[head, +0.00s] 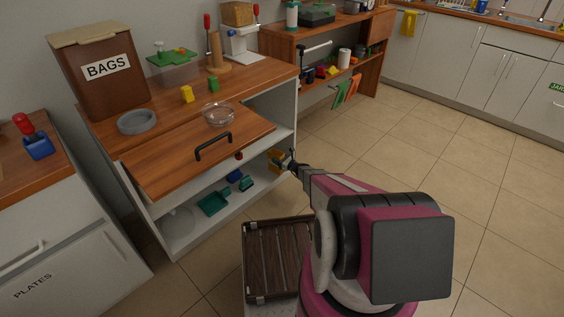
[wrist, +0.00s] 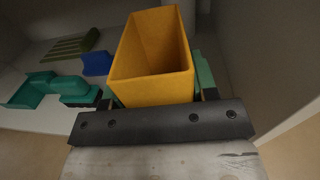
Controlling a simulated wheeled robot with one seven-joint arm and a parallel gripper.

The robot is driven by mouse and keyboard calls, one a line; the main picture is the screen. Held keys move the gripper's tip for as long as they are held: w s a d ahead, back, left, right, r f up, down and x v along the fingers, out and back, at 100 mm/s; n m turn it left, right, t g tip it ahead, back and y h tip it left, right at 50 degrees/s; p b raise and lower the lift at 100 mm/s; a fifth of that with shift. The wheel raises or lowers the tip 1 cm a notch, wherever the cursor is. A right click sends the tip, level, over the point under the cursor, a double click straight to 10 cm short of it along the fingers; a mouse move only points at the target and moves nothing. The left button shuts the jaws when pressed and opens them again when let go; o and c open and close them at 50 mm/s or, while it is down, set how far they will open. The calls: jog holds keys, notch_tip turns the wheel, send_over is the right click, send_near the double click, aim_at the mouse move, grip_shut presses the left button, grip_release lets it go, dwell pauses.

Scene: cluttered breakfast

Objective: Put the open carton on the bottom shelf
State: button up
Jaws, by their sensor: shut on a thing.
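The open carton is a yellow box with an open top, large in the middle of the wrist view (wrist: 152,78). It shows small in the head view (head: 273,156), partly hidden by my gripper. My gripper (head: 285,163) is shut on the carton, with a finger on each side of it. It reaches into the right end of the low cabinet. The bottom shelf (head: 181,232) is the white board under the wooden drawer or flap. The carton is over its right end; whether it touches the shelf I cannot tell.
On the bottom shelf lie a teal tray (head: 213,203), a blue piece (head: 234,176) and a teal piece (head: 246,184), left of the carton. A wooden panel with a black handle (head: 213,146) juts out above. A dark slatted crate (head: 247,260) stands in front.

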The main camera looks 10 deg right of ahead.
jog(key=shift+w+d+f+x, duration=0.1)
jog(key=shift+f+x, duration=0.05)
jog(key=shift+x, duration=0.9)
jog(key=shift+w+d+f+x, duration=0.1)
jog(key=shift+f+x, duration=0.05)
jog(key=shift+x, duration=0.95)
jog(key=shift+w+d+f+x, duration=0.1)
jog(key=shift+f+x, duration=0.05)
jog(key=shift+x, duration=0.9)
jog(key=shift+f, duration=0.55)
jog(key=o, duration=1.4)
jog(key=shift+s, duration=0.1)
jog(key=v, duration=1.3)
jog(key=shift+s+d, duration=0.25)
jog(key=shift+s, duration=0.1)
